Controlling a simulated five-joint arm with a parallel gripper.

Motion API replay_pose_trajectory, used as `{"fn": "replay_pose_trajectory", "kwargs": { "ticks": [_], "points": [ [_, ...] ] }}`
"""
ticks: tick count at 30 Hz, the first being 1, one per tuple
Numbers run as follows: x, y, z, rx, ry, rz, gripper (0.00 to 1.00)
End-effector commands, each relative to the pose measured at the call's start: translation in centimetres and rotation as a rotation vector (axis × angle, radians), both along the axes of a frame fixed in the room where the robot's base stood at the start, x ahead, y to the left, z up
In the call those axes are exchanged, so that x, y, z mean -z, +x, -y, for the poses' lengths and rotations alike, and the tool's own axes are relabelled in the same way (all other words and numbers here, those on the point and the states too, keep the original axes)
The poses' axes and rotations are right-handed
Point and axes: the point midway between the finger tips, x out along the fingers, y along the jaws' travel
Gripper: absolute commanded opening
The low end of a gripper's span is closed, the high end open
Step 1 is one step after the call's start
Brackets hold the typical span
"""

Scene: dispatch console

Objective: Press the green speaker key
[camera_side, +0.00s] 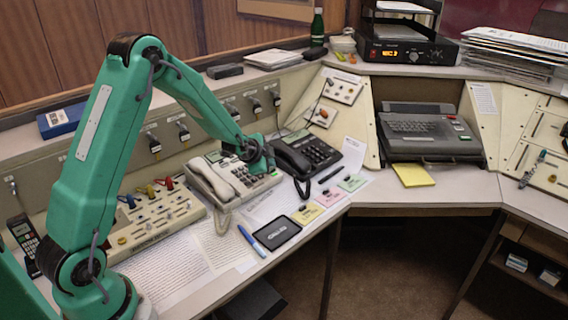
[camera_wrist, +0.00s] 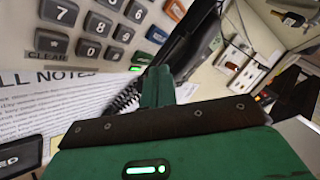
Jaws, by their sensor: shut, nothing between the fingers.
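The cream desk phone (camera_side: 212,187) has a corded handset on its left side. In the wrist view its grey number keys fill the upper left, with an orange key (camera_wrist: 176,10), a blue-grey key (camera_wrist: 156,34) and a green key (camera_wrist: 142,57) in a column at their right. My gripper (camera_side: 265,166) is over the right part of this phone. In the wrist view its shut green fingers (camera_wrist: 157,74) are empty, and their tip is right beside the green key. I cannot tell whether they touch it. In the side view my gripper hides part of the keypad.
A black phone (camera_side: 306,153) stands close to the right of my gripper. Sticky notes (camera_side: 307,214), a black pad (camera_side: 277,233) and a blue pen (camera_side: 252,241) lie in front. A panel with toggle levers (camera_side: 155,215) is at the left.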

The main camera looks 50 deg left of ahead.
Motion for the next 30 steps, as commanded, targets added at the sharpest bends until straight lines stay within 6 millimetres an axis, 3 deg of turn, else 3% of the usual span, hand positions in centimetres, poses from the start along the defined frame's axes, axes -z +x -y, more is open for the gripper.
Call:
{"fn": "replay_pose_trajectory", "kwargs": {
  "ticks": [30],
  "points": [
    [0.84,0.03,-0.08,-0.001,0.001,0.000,0.00]
  ]
}}
